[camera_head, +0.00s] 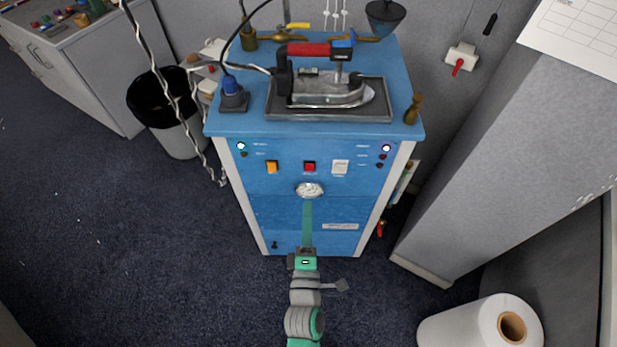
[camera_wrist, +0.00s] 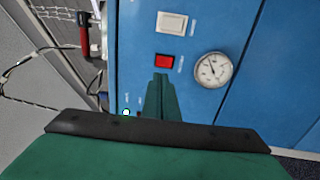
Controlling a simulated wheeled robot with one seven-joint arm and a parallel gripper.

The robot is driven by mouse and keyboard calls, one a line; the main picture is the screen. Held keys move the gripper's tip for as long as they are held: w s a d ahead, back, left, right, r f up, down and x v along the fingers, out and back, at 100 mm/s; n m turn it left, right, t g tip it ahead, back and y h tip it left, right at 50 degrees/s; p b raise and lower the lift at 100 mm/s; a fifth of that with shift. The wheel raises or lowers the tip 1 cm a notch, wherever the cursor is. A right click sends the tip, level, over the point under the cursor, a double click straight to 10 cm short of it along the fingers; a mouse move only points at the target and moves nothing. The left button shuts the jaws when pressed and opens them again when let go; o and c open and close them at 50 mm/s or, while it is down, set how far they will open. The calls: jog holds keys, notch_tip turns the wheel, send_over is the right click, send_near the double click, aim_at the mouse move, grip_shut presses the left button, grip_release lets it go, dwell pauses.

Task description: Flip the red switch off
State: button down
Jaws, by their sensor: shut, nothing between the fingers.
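The red switch (camera_head: 310,167) is in the middle of a row on the front of the blue cabinet (camera_head: 260,210), between an orange switch (camera_head: 272,167) and a white switch (camera_head: 340,166). My gripper (camera_head: 308,205) is shut and empty, its green fingers pointing at the cabinet front, with the tips showing just below the gauge in the head view. In the wrist view the red switch (camera_wrist: 165,61) is in plain sight just beyond the fingertips (camera_wrist: 161,77). I cannot tell whether they touch the panel. The orange switch is hidden in the wrist view.
A round pressure gauge (camera_head: 310,190) sits just below the red switch. An iron (camera_head: 330,88) rests on a tray on the cabinet top. A black bin (camera_head: 165,110) stands left, a grey partition (camera_head: 490,150) right, and a white roll (camera_head: 480,325) at front right.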

aim_at(309, 167)
jog(key=w, duration=0.3)
jog(key=w+r, duration=0.1)
jog(key=w, duration=0.6)
jog(key=shift+d+r, duration=0.1)
jog(key=shift+r, duration=0.05)
jog(key=shift+w, duration=0.1)
